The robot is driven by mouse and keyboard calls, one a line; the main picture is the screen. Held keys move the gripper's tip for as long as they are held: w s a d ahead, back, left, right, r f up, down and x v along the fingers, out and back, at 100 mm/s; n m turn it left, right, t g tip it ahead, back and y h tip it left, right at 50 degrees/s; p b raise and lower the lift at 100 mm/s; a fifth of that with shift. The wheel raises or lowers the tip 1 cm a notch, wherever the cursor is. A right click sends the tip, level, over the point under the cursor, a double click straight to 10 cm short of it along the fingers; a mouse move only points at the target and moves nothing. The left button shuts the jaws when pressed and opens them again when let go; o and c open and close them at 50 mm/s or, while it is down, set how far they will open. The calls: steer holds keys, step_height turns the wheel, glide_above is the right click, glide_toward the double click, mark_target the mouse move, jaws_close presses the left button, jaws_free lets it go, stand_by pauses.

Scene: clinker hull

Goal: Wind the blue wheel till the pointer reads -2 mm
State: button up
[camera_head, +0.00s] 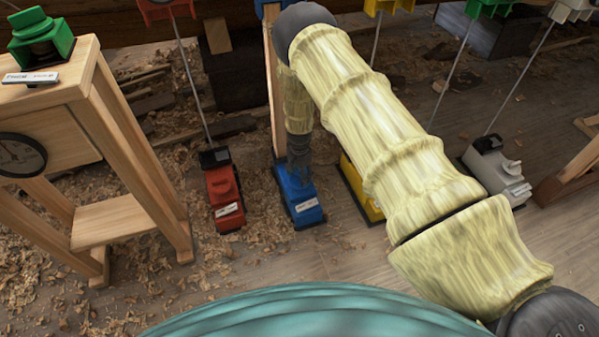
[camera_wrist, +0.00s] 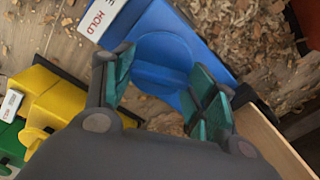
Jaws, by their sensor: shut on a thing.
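The blue unit (camera_head: 302,213) stands on the floor near the middle of the head view, with a white label on it. In the wrist view, the round blue wheel (camera_wrist: 165,62) sits on top of the blue body (camera_wrist: 205,58). My gripper (camera_wrist: 166,78) has its teal finger pads on either side of the wheel and is shut on it. In the head view, my gripper (camera_head: 298,158) points down onto the unit and hides much of the wheel. A dark round dial (camera_head: 18,155) is cut off at the left edge; I cannot read its pointer.
A red unit (camera_head: 224,198) stands left of the blue one. A yellow unit (camera_head: 358,190), partly behind my arm, and a grey unit (camera_head: 497,170) stand to the right. Thin rods rise from the units. A wooden stand (camera_head: 150,190) is at left; shavings cover the floor.

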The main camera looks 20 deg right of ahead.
steer(key=shift+m, duration=0.6)
steer(key=o, duration=1)
step_height(320, 180, up, 12)
steer(key=shift+c, duration=0.3)
